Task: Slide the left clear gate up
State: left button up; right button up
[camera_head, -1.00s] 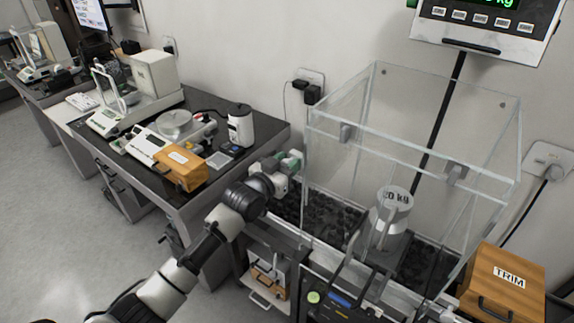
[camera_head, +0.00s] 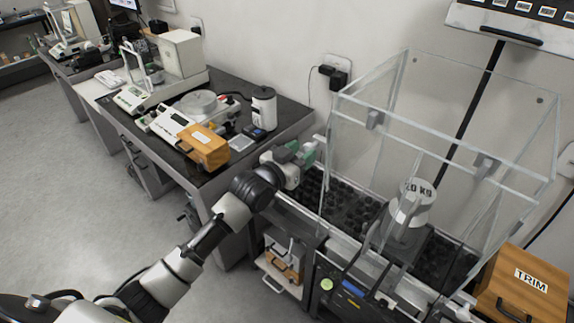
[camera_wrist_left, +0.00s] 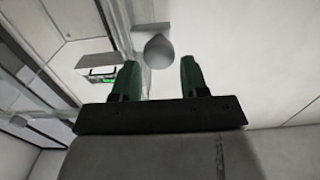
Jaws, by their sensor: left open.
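The clear enclosure (camera_head: 455,116) stands over a bed of dark pieces. A grey handle block (camera_head: 374,119) sits just below its front top rail, towards the left, and a second block (camera_head: 485,165) sits further right. The clear panels' edges are hard to tell apart. My left gripper (camera_head: 303,154), with green fingers, is open at the enclosure's lower left, below the left block. In the left wrist view, a grey rounded knob (camera_wrist_left: 160,52) on a flat plate shows beyond the gap between the open fingers (camera_wrist_left: 160,78). It appears ungripped. My right gripper is not in view.
A grey 20 kg weight (camera_head: 411,205) stands inside the enclosure. A wooden TRIM box (camera_head: 524,284) is at the right. The dark table (camera_head: 290,122) on the left holds balances and an orange-brown box (camera_head: 203,147), close to my left arm.

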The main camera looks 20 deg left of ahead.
pick_arm(q)
jog(key=b+v, duration=0.1)
jog(key=v, duration=0.6)
jog(key=shift+r, duration=0.1)
jog(key=s+a+f+n+g+y+b, duration=0.1)
jog(key=s+a+f+g+y, duration=0.15)
jog(key=f, duration=0.95)
jog(key=s+a+f+n+g+y, duration=0.1)
jog(key=s+f+g, duration=0.15)
jog(key=f, duration=1.05)
jog(key=s+a+f+g+y+b, duration=0.15)
jog(key=s+f, duration=0.25)
jog(key=f, duration=0.8)
jog(key=s+f+g+y, duration=0.1)
jog(key=s+f+g, duration=0.4)
jog(key=s+f, duration=1.25)
jog(key=s+d+f+g, duration=0.1)
jog(key=s+f+g, duration=0.1)
jog(key=s, duration=0.8)
jog(key=s+d+f+g, duration=0.1)
jog(key=s+f, duration=0.3)
jog(key=s, duration=0.7)
jog(key=shift+s+f+g+b, duration=0.15)
jog(key=shift+f+g+b, duration=0.2)
jog(key=shift+g, duration=0.4)
